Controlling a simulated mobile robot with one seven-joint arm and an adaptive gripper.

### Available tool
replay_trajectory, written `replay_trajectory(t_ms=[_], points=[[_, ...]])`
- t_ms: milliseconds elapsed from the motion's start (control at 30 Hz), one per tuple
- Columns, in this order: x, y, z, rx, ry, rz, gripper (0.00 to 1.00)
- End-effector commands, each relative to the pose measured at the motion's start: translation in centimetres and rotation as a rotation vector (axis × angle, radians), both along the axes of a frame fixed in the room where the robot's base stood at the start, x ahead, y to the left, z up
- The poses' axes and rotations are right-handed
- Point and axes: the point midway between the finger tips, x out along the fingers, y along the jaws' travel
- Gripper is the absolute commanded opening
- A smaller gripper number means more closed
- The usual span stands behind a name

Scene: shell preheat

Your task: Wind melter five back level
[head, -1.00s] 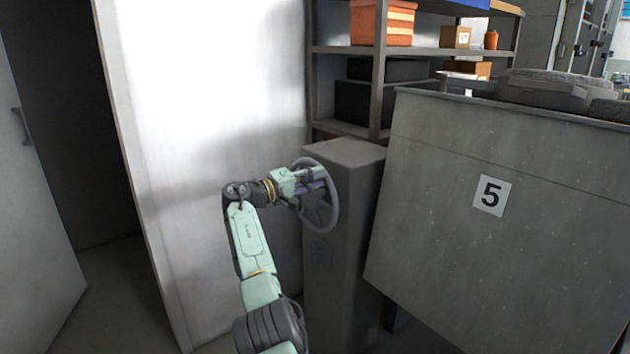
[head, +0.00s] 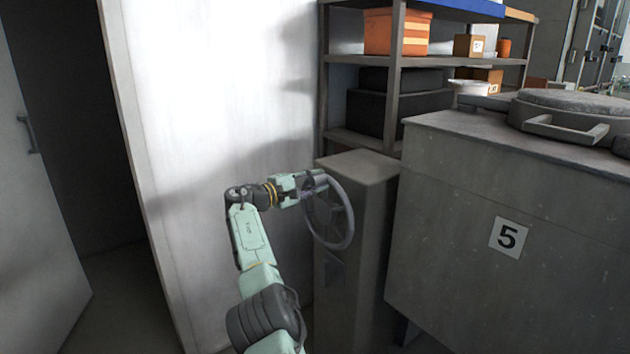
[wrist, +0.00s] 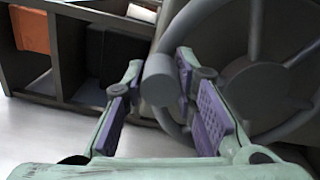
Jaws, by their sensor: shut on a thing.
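Melter five is the big grey box (head: 460,220) on the right of the head view, marked by a white plate with a black 5 (head: 508,236). Its flat top and round lid (head: 575,112) show; I cannot tell whether it is exactly level. A grey spoked handwheel (head: 346,232) is mounted on the grey pedestal (head: 350,305) left of the melter. My gripper (head: 314,182) is at the upper left of the wheel. In the wrist view, its purple-padded fingers (wrist: 160,100) are on either side of the wheel's round grey handle (wrist: 160,80), shut on it.
A shelf rack (head: 393,80) with an orange crate (head: 397,32) and dark boxes stands behind the pedestal. A white wall panel (head: 210,100) is behind my arm. An open door (head: 35,220) and dark doorway are at the left.

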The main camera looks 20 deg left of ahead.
Motion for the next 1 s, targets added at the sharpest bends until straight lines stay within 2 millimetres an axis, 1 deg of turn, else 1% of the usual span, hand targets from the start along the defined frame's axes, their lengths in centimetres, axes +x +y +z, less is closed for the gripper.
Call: replay_trajectory(t_ms=[33, 367, 400, 700, 1000], points=[[0.15, 0.00, 0.36, -0.007, -0.003, 0.006, 0.00], [0.14, 0.04, 0.42, -0.011, -0.003, 0.007, 0.00], [0.14, 0.04, 0.44, -0.010, -0.003, 0.007, 0.27], [0.12, 0.01, 0.22, -0.008, 0.000, 0.005, 0.46], [0.01, 0.10, 0.11, -0.007, 0.001, 0.003, 0.46]])
